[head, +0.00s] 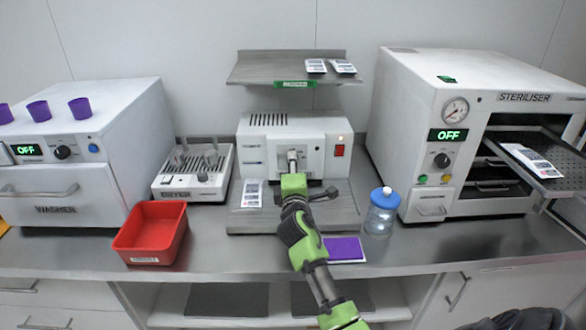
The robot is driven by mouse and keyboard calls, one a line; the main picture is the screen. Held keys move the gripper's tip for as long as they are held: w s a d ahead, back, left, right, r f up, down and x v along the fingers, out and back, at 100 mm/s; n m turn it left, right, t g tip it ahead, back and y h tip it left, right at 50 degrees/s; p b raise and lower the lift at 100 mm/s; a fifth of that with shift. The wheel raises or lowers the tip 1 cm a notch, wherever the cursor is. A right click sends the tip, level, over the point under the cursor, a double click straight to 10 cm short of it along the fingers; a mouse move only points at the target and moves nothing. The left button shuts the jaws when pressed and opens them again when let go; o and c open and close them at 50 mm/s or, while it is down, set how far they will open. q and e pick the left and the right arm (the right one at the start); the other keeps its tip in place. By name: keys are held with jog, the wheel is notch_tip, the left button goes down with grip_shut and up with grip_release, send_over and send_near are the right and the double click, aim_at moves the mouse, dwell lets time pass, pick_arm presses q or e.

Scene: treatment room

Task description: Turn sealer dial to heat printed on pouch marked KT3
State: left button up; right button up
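The white sealer (257,150) stands mid-bench below the shelf, with a red switch (339,151) on its front. My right gripper (292,160) reaches up to the middle of the sealer's front. It covers the spot where a dial would be, so the dial and its setting are hidden. I cannot tell whether the fingers are closed on it. A printed pouch (253,193) lies on the sealer's grey base, left of the gripper. Two more pouches (316,66) (344,66) lie on the shelf, and another (531,159) on the steriliser tray. Their print is too small to read. My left gripper is not in view.
A washer (95,130) and dryer (190,180) stand left, the steriliser (410,110) right with its tray (563,180) out. A red bin (150,240), blue-lidded jar (380,215) and purple pad (345,249) sit near the sealer. The shelf (260,73) hangs above it.

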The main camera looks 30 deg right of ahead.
jog(key=shift+m, duration=0.5)
jog(key=o, duration=1.1)
jog(key=v, duration=1.2)
jog(key=shift+f, duration=0.1)
